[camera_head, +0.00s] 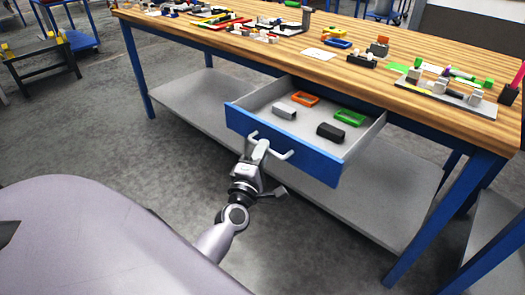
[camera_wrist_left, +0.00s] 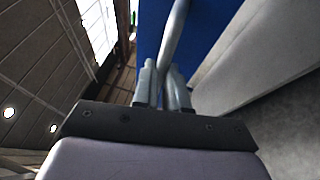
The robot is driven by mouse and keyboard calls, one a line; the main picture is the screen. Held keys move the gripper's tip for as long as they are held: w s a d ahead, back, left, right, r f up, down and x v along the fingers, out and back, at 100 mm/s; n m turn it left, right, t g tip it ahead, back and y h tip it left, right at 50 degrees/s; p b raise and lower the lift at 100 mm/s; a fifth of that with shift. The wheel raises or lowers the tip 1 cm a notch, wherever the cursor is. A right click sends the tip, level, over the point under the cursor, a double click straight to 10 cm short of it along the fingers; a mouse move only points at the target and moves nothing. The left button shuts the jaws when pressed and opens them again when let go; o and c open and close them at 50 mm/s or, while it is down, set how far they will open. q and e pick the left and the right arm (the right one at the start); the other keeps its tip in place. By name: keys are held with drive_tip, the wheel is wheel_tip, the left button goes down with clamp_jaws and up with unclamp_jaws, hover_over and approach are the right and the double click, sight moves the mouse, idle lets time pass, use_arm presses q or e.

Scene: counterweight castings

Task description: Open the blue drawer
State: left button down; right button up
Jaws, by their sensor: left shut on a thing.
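The blue drawer (camera_head: 288,146) stands pulled out from under the wooden tabletop, and its grey inside shows. My left gripper (camera_head: 257,149) is at the drawer's front, shut on the light grey handle (camera_head: 282,156). In the left wrist view my left gripper (camera_wrist_left: 163,88) has its two fingers around the handle bar (camera_wrist_left: 174,38), with the blue drawer front (camera_wrist_left: 150,32) behind it. Inside the drawer lie an orange frame (camera_head: 305,98), a green frame (camera_head: 349,117), a grey block (camera_head: 285,112) and a dark block (camera_head: 330,132). My right gripper is not in view.
The workbench (camera_head: 250,46) has a wooden top with several small parts on it, blue legs and a grey lower shelf (camera_head: 205,100). A dark trestle (camera_head: 40,65) and a blue cart (camera_head: 75,38) stand at the far left. The floor in front of the bench is clear.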

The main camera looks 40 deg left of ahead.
use_arm(q)
drive_tip(key=c, duration=1.2)
unclamp_jaws()
drive_tip(key=shift+s, duration=0.1)
drive_tip(key=v, duration=0.7)
drive_tip(key=shift+d+b, duration=0.1)
drive_tip(key=shift+b, duration=0.2)
